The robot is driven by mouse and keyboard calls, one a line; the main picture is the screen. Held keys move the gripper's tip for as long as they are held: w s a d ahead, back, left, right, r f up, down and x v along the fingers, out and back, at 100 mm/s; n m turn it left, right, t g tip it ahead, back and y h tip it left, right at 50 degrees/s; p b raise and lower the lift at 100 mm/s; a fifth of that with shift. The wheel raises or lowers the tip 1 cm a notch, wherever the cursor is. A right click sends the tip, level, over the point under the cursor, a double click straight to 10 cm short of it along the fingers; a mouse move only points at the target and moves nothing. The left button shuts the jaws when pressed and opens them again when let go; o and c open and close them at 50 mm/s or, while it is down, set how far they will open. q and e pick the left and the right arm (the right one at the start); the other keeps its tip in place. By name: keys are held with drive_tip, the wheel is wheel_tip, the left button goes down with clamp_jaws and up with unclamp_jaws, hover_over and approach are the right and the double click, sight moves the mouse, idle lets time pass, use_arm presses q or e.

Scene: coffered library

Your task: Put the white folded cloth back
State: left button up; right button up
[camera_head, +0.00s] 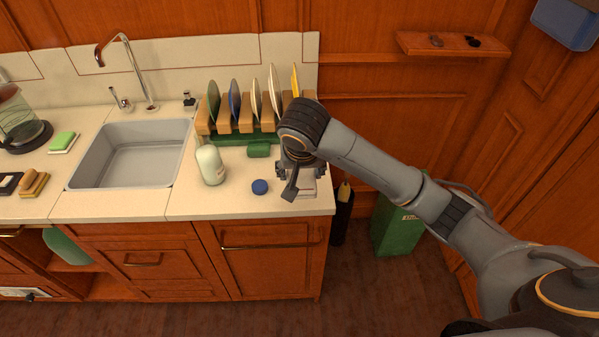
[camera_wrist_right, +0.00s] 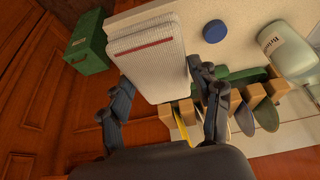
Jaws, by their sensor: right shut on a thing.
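The white folded cloth (camera_wrist_right: 148,62), with a red stripe, shows between the fingers of my right gripper (camera_wrist_right: 163,88) in the right wrist view. In the head view my right gripper (camera_head: 297,180) points down at the right end of the counter and is shut on the cloth. Only a pale part of the cloth (camera_head: 307,187) shows there, the rest being hidden by the gripper. I cannot tell whether the cloth touches the counter. My left gripper is not in view.
A plate rack (camera_head: 225,127) with several plates stands behind the gripper. A white bottle (camera_head: 210,165) and a blue cap (camera_head: 260,187) are to its left, with a sink (camera_head: 132,155) further left. A green bin (camera_head: 395,225) stands on the floor right of the counter.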

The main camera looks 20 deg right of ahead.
drive_tip(key=w, duration=0.1)
drive_tip(key=w+d+f, duration=0.1)
drive_tip(key=w, duration=0.2)
drive_tip(key=shift+d+f+p, duration=0.2)
drive_tip(key=shift+d+p, duration=0.15)
drive_tip(key=shift+p, duration=0.05)
drive_tip(key=w+f, duration=0.1)
drive_tip(key=f, duration=0.1)
drive_tip(key=w+d+f, duration=0.1)
drive_tip(key=w+f, duration=0.1)
drive_tip(key=w+f+p, duration=0.1)
drive_tip(key=f, duration=0.1)
drive_tip(key=shift+w+d, duration=0.25)
drive_tip(key=shift+w, duration=0.15)
wheel_tip(320, 180, down, 3)
drive_tip(key=shift+w+p, duration=0.1)
drive_tip(key=shift+p, duration=0.55)
drive_tip(key=shift+f, duration=0.2)
drive_tip(key=o, duration=1.1)
drive_tip(key=shift+f, duration=0.15)
